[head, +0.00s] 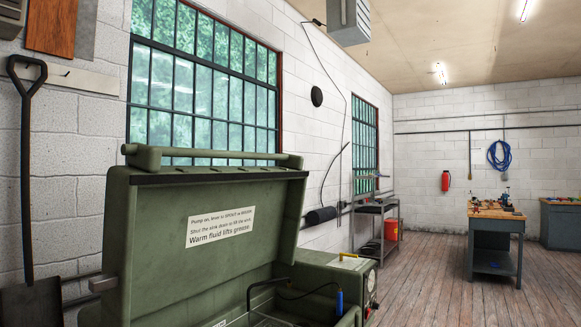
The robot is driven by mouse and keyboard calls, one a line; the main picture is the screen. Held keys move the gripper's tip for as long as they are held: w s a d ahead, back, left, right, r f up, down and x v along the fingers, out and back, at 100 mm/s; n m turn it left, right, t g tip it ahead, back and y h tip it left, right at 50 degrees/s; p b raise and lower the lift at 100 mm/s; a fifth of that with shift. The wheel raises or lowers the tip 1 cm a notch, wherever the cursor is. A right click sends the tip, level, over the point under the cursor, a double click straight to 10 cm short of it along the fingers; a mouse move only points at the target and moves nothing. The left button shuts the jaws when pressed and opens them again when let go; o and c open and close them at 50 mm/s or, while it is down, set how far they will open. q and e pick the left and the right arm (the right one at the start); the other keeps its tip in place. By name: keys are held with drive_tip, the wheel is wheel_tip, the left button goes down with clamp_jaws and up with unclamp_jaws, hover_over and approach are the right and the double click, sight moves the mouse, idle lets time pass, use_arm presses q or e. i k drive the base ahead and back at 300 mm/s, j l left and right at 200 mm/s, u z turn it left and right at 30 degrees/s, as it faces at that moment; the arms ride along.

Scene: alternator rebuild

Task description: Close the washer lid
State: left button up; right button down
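The green washer lid (160,240) stands raised and open at the left of the head view. A round green bar (215,157) runs along its top edge, and a white instruction label is on its inner face. Below and right of the lid is the washer body (325,272), with its basin partly visible at the bottom of the picture. A dark bent tube and a blue-handled item (340,302) show in the basin. Neither of my grippers is in view.
A shovel (27,180) hangs on the wall left of the lid. A metal shelf (376,222) with a red bucket stands behind the washer. A workbench (496,235) is at the right. The wooden floor (430,285) between them is clear.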

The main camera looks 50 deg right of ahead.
sight(172, 234)
drive_tip(key=z, duration=1.3)
drive_tip(key=i+j, duration=0.1)
drive_tip(key=i, duration=0.5)
